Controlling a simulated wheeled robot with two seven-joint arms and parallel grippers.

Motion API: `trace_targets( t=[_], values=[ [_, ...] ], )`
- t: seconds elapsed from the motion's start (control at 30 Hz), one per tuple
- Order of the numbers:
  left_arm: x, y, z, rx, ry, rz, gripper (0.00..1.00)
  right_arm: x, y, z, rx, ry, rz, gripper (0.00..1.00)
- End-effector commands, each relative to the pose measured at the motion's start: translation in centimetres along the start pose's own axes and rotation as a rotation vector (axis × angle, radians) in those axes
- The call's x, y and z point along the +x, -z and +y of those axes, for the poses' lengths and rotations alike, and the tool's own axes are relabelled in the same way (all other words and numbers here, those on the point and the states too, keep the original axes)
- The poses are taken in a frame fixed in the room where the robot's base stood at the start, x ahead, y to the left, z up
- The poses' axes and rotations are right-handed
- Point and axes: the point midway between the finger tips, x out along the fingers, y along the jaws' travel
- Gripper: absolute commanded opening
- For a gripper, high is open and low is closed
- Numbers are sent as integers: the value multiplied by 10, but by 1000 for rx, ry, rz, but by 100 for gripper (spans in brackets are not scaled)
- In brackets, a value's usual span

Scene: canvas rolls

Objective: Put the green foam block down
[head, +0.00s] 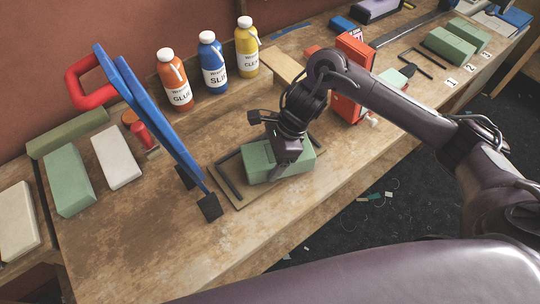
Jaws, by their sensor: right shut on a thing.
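My right gripper (287,157) comes down from above and is shut on the block. The gripper hides part of the block's top. The block looks level and very low over the board; I cannot tell whether it touches it. My left gripper is not in the head view.
A blue frame with a red handle (152,115) stands close left of the board. Orange, blue and yellow bottles (213,69) stand behind. A red device (350,80) is at right. Other green blocks (69,180) and pale blocks (116,156) lie left. The bench's front left is clear.

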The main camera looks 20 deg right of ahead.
Motion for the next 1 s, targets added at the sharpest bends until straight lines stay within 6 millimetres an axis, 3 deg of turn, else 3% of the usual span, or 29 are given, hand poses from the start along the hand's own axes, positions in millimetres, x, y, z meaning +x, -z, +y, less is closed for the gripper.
trace_targets(
  t=[0.17, 0.2, 0.33, 0.67, 0.77, 1.0],
  values=[
    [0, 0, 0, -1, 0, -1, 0, 0, 0, 0, 1, 1, 1, 54],
    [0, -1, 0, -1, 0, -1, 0, 0, 0, 0, 1, 1, 1, 82],
    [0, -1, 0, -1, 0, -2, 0, 0, 0, 0, 1, 1, 1, 99],
    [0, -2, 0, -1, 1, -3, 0, -3, 0, -1, 1, 3, 1, 99],
    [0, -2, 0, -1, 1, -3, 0, -13, 0, -2, 0, 5, 2, 99],
    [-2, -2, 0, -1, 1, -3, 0, -60, 1, -2, -2, 9, 4, 99]
  ],
)
